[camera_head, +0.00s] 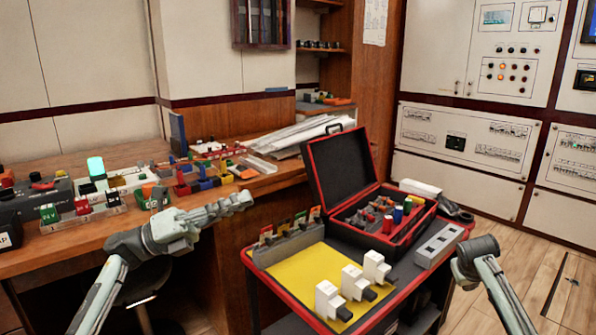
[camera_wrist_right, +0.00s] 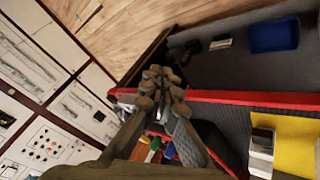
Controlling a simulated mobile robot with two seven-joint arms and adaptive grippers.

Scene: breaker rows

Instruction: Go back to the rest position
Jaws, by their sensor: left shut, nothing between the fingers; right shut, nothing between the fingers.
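My left gripper (camera_head: 240,200) points to the right in the head view, in front of the wooden bench edge. Its fingers are closed together and hold nothing. My right arm comes in at the lower right of the head view, beside the cart's right edge; its fingers cannot be made out there. In the right wrist view my right gripper (camera_wrist_right: 162,82) shows its fingers together and empty, with the red-edged cart and open case behind it. Neither gripper visibly touches anything.
The cart (camera_head: 292,322) holds a yellow mat (camera_head: 290,287) with three white breakers, and an open red-black case (camera_head: 340,160). A grey strip (camera_head: 438,245) lies on its right. The wooden bench (camera_head: 35,258) carries many small parts.

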